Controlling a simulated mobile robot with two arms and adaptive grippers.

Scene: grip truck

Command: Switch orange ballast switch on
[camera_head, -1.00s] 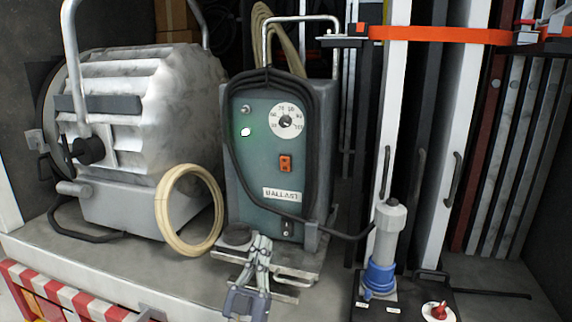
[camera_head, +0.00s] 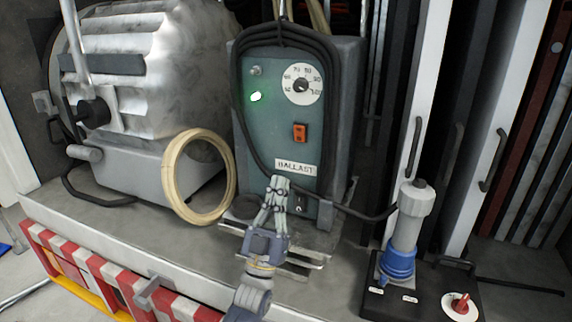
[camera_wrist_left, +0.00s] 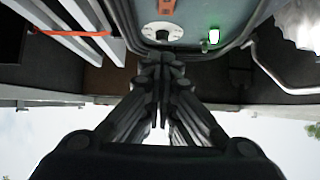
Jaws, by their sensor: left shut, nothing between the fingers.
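The ballast (camera_head: 272,138) is a teal-fronted box with a white "BALLAST" label, standing on the truck bed. Its orange switch (camera_head: 300,132) is on the front panel, above the label and below the round white dial (camera_head: 302,84). A green light glows left of the dial. My left gripper (camera_head: 279,182) is shut and empty, pointing up in front of the panel's lower part, below and left of the switch. In the left wrist view, the closed fingertips (camera_wrist_left: 160,58) show below the dial, with part of the orange switch (camera_wrist_left: 168,7) at the top edge. My right gripper is out of view.
A black cable (camera_head: 240,125) hangs around the ballast front. A cream cable coil (camera_head: 167,190) and a large grey lamp (camera_head: 140,85) stand to the left. A blue-and-grey plug (camera_head: 405,235) stands upright on a black box with a red knob (camera_head: 460,302) at right.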

